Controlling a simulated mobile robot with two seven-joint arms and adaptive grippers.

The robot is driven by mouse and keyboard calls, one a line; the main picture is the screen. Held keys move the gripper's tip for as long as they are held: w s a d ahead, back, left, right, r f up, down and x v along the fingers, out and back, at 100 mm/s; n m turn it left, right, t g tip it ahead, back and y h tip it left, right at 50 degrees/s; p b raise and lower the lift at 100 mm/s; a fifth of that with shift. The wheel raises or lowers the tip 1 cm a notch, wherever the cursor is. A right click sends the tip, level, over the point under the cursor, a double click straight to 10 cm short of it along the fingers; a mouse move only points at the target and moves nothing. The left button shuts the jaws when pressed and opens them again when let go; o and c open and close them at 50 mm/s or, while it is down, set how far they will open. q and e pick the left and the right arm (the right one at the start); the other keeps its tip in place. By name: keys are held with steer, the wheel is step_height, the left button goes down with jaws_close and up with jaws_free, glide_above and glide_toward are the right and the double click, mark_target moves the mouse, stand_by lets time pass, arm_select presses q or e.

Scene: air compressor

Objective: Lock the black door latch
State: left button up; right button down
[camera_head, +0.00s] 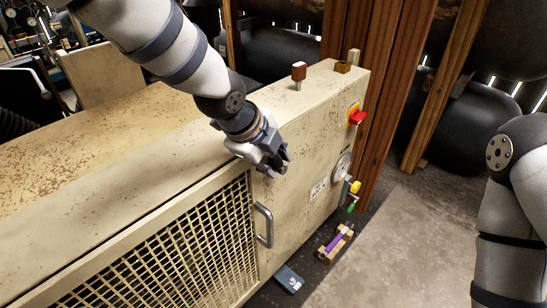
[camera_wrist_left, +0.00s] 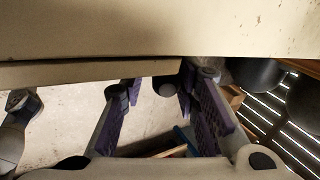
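The beige compressor cabinet has a mesh door (camera_head: 170,250) with a grey bar handle (camera_head: 264,226) at its right edge. My left gripper (camera_head: 277,170) is at the cabinet's front face, above the handle and near the door's upper right corner. I cannot make out the black latch; the gripper covers that spot. In the left wrist view the two purple-padded fingers (camera_wrist_left: 158,98) stand apart with nothing visible between them. The beige panel (camera_wrist_left: 160,35) fills the top of that view, close to the fingers. My right gripper is out of view; only its arm shows at the right.
A red switch (camera_head: 357,117), a round gauge (camera_head: 343,165) and a yellow-handled valve (camera_head: 355,187) are on the panel to the right. A blue box (camera_head: 289,279) and a wooden piece with a purple part (camera_head: 335,242) lie on the floor. Floor at right is clear.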

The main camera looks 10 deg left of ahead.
arm_select(q)
steer(key=shift+w+r, duration=0.15)
steer(key=shift+w, duration=0.1)
steer(key=shift+r, duration=0.15)
steer(key=v, duration=1.1)
steer(key=shift+s, duration=0.45)
